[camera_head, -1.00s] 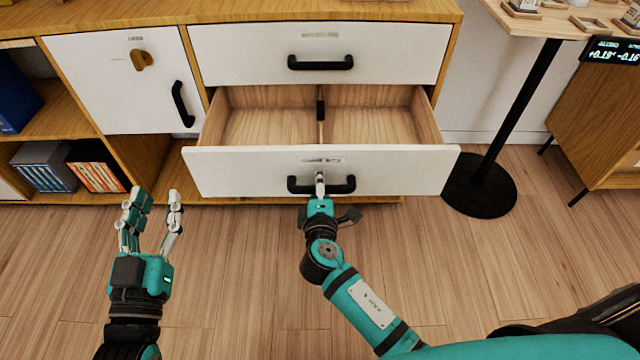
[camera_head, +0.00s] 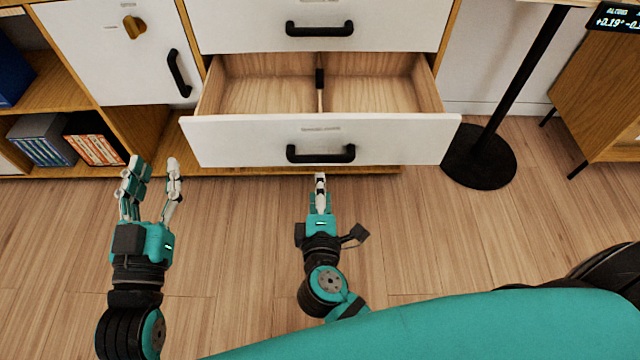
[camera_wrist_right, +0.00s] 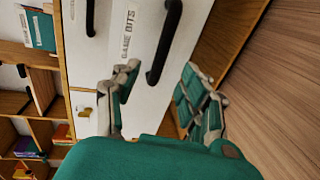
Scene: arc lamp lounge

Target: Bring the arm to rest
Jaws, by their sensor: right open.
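My right gripper (camera_head: 320,190) is in front of the open drawer (camera_head: 230,140), just short of its black handle (camera_head: 320,153) and apart from it. In the right wrist view the right gripper (camera_wrist_right: 160,95) has its fingers spread with nothing between them, and the black handle (camera_wrist_right: 165,42) lies beyond them. My left gripper (camera_head: 150,190) is at the left over the floor, its fingers apart and empty. The drawer is pulled out, and the part of it that shows is empty wood with a divider (camera_head: 320,95).
A closed drawer (camera_head: 380,35) is above the open one. A white door (camera_head: 110,60) with an orange knob and shelves with boxes (camera_head: 95,145) are at the left. The wooden floor in front is clear.

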